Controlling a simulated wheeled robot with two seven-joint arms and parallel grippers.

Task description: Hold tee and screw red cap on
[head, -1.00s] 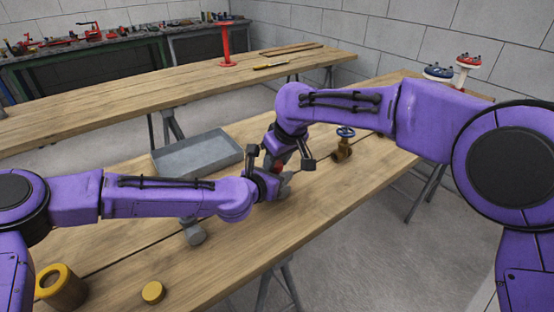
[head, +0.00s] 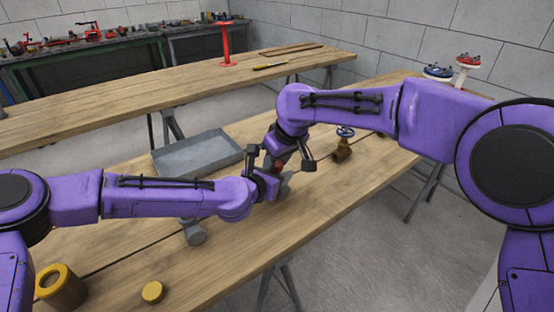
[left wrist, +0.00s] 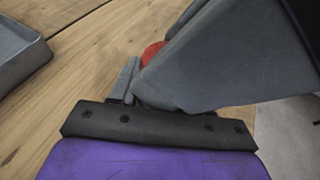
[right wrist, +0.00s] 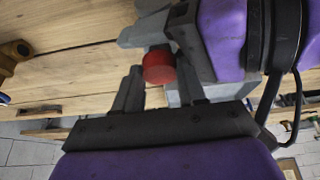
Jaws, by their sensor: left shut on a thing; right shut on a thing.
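The red cap (head: 279,166) shows as a small red spot between my two grippers, over the front table. In the right wrist view the red cap (right wrist: 158,67) sits between the fingertips of my right gripper (right wrist: 157,82), which is shut on it. My left gripper (head: 276,184) comes in from the left just below and is shut on a grey piece, apparently the tee (head: 285,187), mostly hidden by the fingers. The left wrist view shows the red cap's edge (left wrist: 152,52) behind a grey finger. Whether cap and tee touch is hidden.
A grey tray (head: 198,166) lies behind the left arm. A grey fitting (head: 194,235) lies partly under that arm. A brass valve with a blue wheel (head: 343,146) stands to the right.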

